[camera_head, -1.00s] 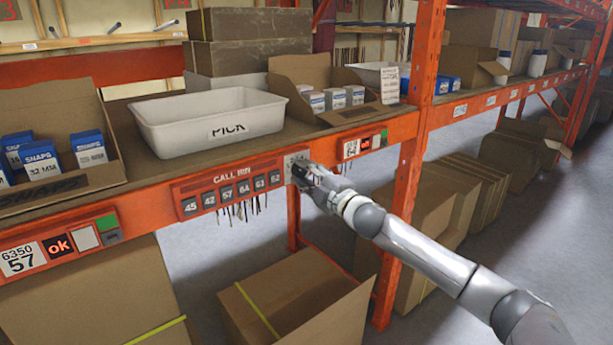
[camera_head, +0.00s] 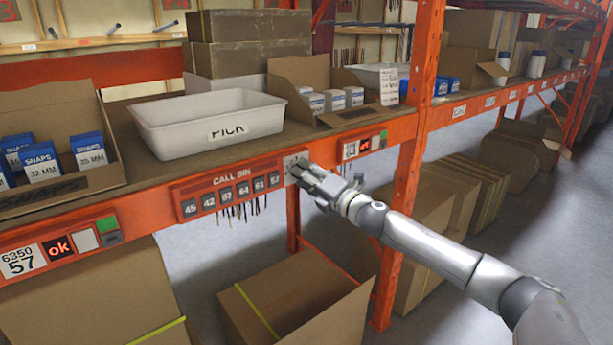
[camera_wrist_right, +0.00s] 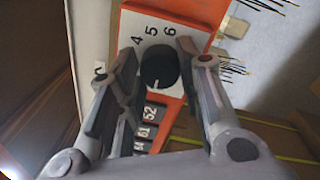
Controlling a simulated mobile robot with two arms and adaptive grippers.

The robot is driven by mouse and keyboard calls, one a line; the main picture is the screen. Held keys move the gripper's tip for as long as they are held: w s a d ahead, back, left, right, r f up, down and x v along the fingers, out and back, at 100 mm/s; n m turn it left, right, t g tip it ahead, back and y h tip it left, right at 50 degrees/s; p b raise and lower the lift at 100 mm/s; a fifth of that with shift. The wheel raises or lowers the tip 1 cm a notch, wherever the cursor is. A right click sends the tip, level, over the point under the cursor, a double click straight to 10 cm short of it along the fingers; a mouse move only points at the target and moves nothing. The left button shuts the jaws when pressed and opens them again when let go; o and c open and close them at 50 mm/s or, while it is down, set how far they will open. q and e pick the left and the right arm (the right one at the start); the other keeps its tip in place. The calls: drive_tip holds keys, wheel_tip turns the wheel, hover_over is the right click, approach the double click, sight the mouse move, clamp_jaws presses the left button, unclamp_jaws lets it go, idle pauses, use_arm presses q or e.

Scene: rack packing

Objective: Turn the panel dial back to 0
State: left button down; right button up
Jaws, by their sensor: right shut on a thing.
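The panel dial is a black round knob (camera_wrist_right: 158,68) on a white plate (camera_wrist_right: 133,43) in the right wrist view. In the head view my right gripper (camera_head: 303,172) is at the right end of the red CALL BIN panel (camera_head: 228,187) and covers the dial. My left gripper is not in view.
The panel is on the orange shelf beam, with labelled tiles (camera_head: 224,196) left of the dial and thin wires hanging below. A white PICK tray (camera_head: 160,138) stands on the shelf above. An orange upright (camera_head: 405,190) is close behind my right arm. An open carton (camera_head: 295,300) is below.

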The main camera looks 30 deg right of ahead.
drive_tip(key=shift+f, duration=0.15)
idle(0.4)
drive_tip(key=o, duration=1)
drive_tip(key=shift+o, duration=0.2)
drive_tip(key=shift+s, duration=0.1)
drive_tip(key=s+d, duration=0.1)
drive_tip(key=s, duration=1)
drive_tip(key=shift+s+d+f, duration=0.2)
drive_tip(key=shift+s+f, duration=0.15)
